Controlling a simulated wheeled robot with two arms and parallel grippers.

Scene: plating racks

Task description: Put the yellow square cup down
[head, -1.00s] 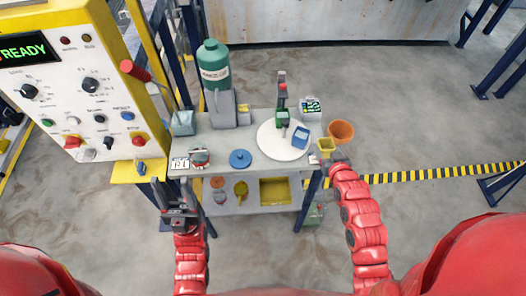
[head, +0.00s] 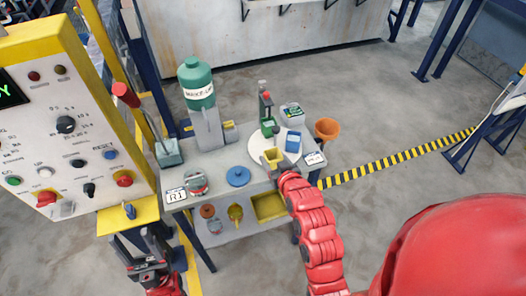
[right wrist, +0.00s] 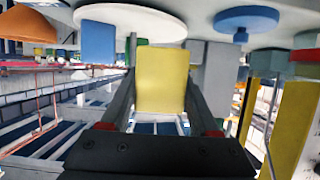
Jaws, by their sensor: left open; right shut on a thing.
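The yellow square cup (head: 273,157) is over the front part of the white round plate (head: 259,139) in the head view. I cannot tell whether it touches the plate or table. My right gripper (head: 280,172) is shut on it, its fingers mostly hidden by the arm. In the right wrist view the cup (right wrist: 161,80) is between the two dark fingers (right wrist: 163,108), and the plate (right wrist: 130,17) shows at the top. My left gripper (head: 148,262) is open and empty, low at the left in front of the table.
A blue block (head: 293,141) and a green-red device (head: 268,115) are on or by the plate. An orange pot (head: 327,129) is at the right edge. A blue disc (head: 238,176) lies left of the cup, with bare grey tabletop (head: 215,165) around it.

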